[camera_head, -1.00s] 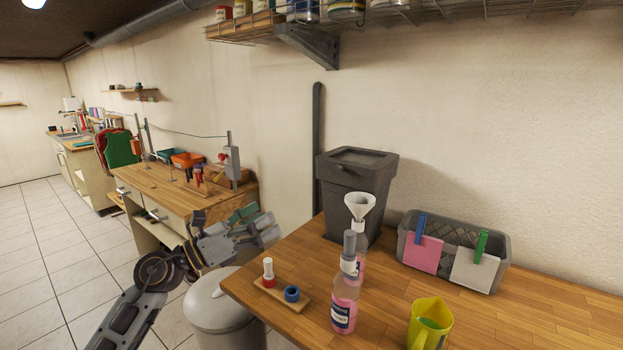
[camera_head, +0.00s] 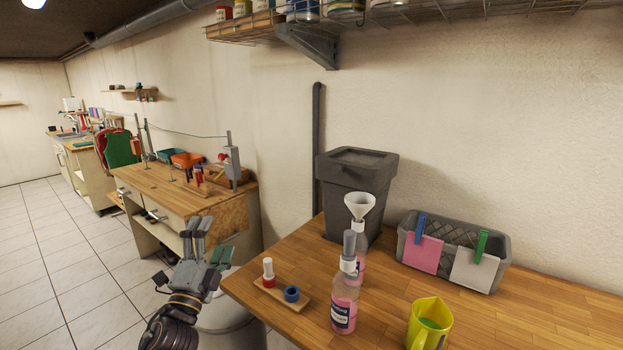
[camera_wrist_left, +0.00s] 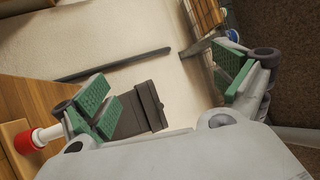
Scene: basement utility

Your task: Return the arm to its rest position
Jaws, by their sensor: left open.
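My left gripper (camera_head: 208,238) is in the head view at the lower left, raised with its fingers upward, left of the wooden table (camera_head: 480,306). It is open and empty. In the left wrist view its green-padded fingers (camera_wrist_left: 170,90) stand wide apart with nothing between them. My right gripper is not in view.
A grey trash can (camera_head: 225,316) stands below my gripper. The floor at left is clear.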

